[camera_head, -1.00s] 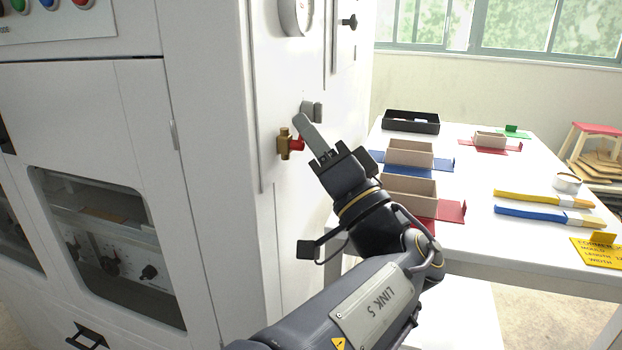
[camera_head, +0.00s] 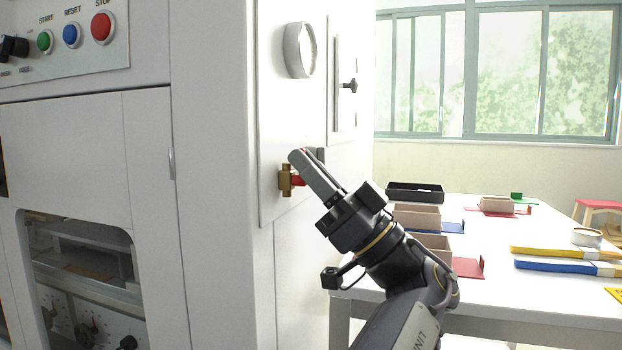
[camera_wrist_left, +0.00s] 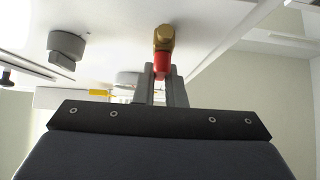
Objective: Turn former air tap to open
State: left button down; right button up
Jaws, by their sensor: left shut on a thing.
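The air tap has a brass body (camera_head: 285,180) on the white side panel of the machine, below a round gauge. Its red handle (camera_head: 299,181) points right and is partly hidden behind my fingers. My left gripper (camera_head: 306,163) reaches up to it from the lower right. In the left wrist view, the brass body (camera_wrist_left: 164,38) stands just beyond the fingertips. The red handle (camera_wrist_left: 161,66) sits between the two fingers of my left gripper (camera_wrist_left: 161,76), which is shut on it. My right gripper is not in view.
The round gauge (camera_head: 300,50) and a black knob (camera_head: 349,86) are above the tap. Start, reset and stop buttons (camera_head: 71,34) are at upper left.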

pick_arm(q)
jog(key=shift+n+g, duration=0.4)
jog(key=shift+g, duration=0.1)
jog(key=c, duration=1.5)
grip_release()
jog(key=v, duration=0.8)
jog(key=shift+p, duration=0.35)
jog(key=shift+a, duration=0.1)
